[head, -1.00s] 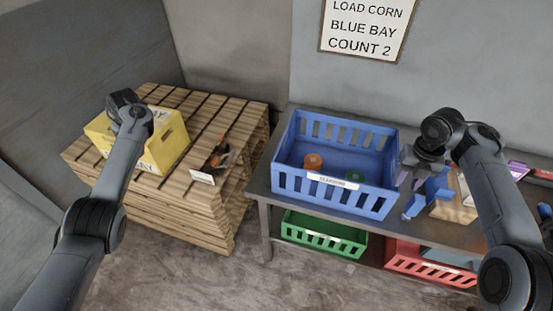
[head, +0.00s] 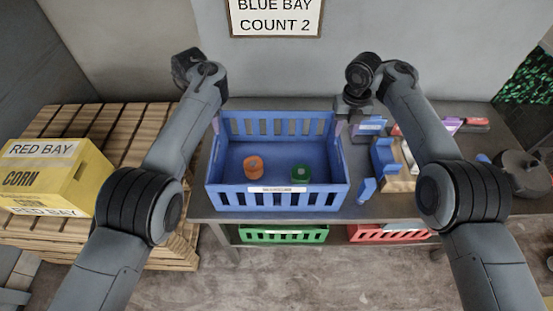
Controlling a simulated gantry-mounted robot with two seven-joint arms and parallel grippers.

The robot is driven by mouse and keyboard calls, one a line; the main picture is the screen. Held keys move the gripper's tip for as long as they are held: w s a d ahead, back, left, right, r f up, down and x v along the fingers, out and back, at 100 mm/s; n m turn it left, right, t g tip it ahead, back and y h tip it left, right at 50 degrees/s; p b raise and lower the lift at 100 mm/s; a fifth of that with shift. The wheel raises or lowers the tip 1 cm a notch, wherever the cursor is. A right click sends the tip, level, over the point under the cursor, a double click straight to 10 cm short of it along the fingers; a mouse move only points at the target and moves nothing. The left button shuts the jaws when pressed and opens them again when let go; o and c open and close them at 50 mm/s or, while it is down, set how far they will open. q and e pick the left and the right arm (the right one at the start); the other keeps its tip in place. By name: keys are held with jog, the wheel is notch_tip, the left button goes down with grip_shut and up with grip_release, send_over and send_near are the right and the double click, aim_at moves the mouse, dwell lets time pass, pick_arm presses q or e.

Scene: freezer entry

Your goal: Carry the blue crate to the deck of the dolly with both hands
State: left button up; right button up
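The blue crate (head: 230,197) stands upright on the grey bench, with a pale label on its front wall. An orange round item (head: 253,166) and a green round item (head: 301,173) lie inside it. My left gripper (head: 215,124) is at the crate's left wall near the back corner, mostly hidden behind my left arm. My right gripper (head: 342,124) is at the right wall near the back corner. I cannot tell whether either gripper is closed on the wall. I cannot make out the dolly in this view.
A green crate (head: 283,236) and a red crate (head: 390,234) sit below the bench top. Blue pieces (head: 384,156) and a wooden block lie right of the blue crate. A yellow carton (head: 75,182) stands on the wooden pallets (head: 128,120) at left. Concrete floor shows in front.

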aim_at(214, 143)
pick_arm(q)
jog(key=shift+s, duration=0.1)
pick_arm(e)
jog(key=shift+s, duration=0.1)
pick_arm(q)
jog(key=shift+f, duration=0.1)
pick_arm(e)
jog(key=shift+f, duration=0.1)
